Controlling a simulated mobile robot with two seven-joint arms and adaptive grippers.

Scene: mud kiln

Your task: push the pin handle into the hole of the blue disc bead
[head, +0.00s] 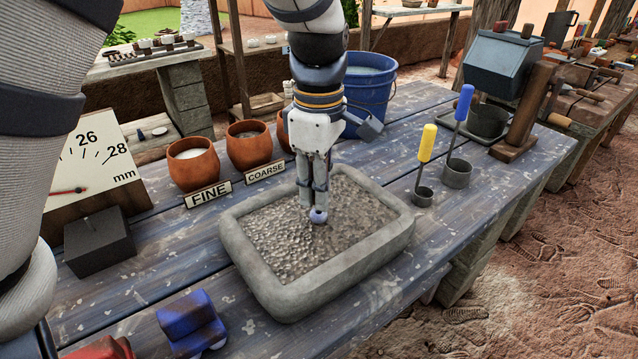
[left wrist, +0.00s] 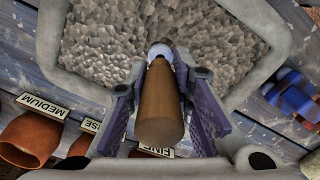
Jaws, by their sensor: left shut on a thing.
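My left gripper (head: 314,200) points down over a grey stone tray (head: 397,237) filled with grey-brown gravel. In the left wrist view its fingers (left wrist: 160,82) are shut on a brown wooden pin handle (left wrist: 160,110). A small pale blue-violet bead (head: 319,217) shows just below the fingertips, at the gravel. It also shows as a pale round thing (left wrist: 160,52) at the far end of the handle. The handle is hidden by the fingers in the head view. I cannot tell whether the handle is in the bead's hole. My right gripper is out of view.
Clay pots (head: 192,163) with size labels stand behind the tray. A blue bucket (head: 369,98) is further back. A blue object (head: 190,322) lies front left.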

